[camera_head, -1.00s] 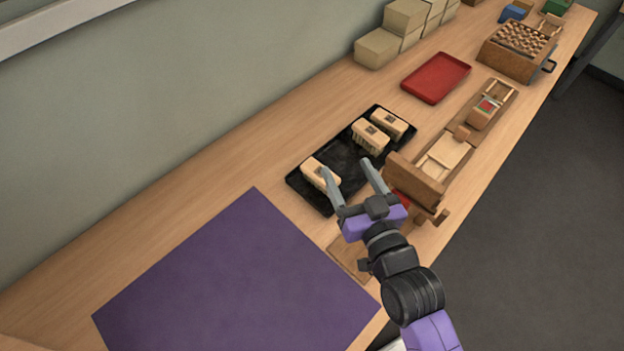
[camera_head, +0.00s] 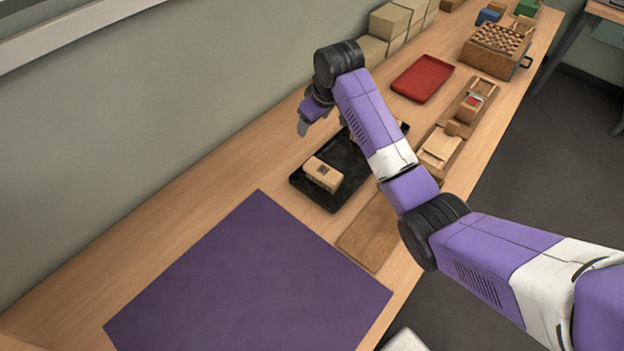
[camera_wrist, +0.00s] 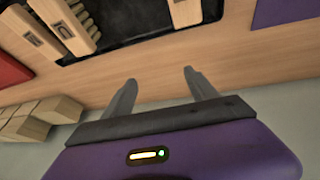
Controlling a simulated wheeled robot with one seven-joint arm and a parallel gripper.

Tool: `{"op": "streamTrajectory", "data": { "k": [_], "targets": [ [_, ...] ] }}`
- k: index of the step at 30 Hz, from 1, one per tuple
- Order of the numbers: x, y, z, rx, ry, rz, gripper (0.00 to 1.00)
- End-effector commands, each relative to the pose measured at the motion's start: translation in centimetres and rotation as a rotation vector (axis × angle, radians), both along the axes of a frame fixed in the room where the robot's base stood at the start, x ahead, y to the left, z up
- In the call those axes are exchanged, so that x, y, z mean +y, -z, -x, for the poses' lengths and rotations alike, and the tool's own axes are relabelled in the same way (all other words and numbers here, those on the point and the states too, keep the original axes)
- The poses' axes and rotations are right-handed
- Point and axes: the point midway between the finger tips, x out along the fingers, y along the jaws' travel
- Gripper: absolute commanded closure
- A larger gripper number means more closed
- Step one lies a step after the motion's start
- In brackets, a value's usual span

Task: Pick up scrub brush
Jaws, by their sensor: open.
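A pale, wood-coloured scrub brush (camera_head: 322,174) lies in the near part of the black tray (camera_head: 320,199). It shows at the top edge of the wrist view (camera_wrist: 185,12). Two more brushes lie at the tray's other end, mostly hidden behind my arm in the head view. In the wrist view they are at the upper left, one at the tray edge (camera_wrist: 65,22) and one beside it (camera_wrist: 28,32). My gripper (camera_head: 322,124) is open and empty, above the wall side of the tray. Its fingers (camera_wrist: 160,78) have only bare table between them in the wrist view.
A purple mat (camera_head: 245,275) covers the near table. A red tray (camera_head: 421,78) and stacked tan boxes (camera_head: 390,22) stand farther along. A wooden fixture (camera_head: 440,147) lies right of the black tray. The wall (camera_head: 150,110) runs close behind my gripper.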

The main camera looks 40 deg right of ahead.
Motion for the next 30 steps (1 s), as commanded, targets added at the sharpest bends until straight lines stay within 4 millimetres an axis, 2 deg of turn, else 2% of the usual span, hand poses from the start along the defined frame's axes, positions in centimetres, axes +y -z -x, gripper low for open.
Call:
{"op": "streamTrajectory", "data": {
  "k": [4,6,9,20,30],
  "targets": [
    [0.9,3.1,4.9,0.252,-0.041,-0.037,0.33],
    [1.2,3.6,6.6,0.329,-0.056,-0.052,0.33],
    [1.5,3.7,8.1,0.388,-0.071,-0.062,0.33],
    [1.8,6.6,8.7,0.409,-0.084,-0.064,0.33],
    [2.4,10.9,9.1,0.407,-0.082,-0.064,0.33]
  ]
}}
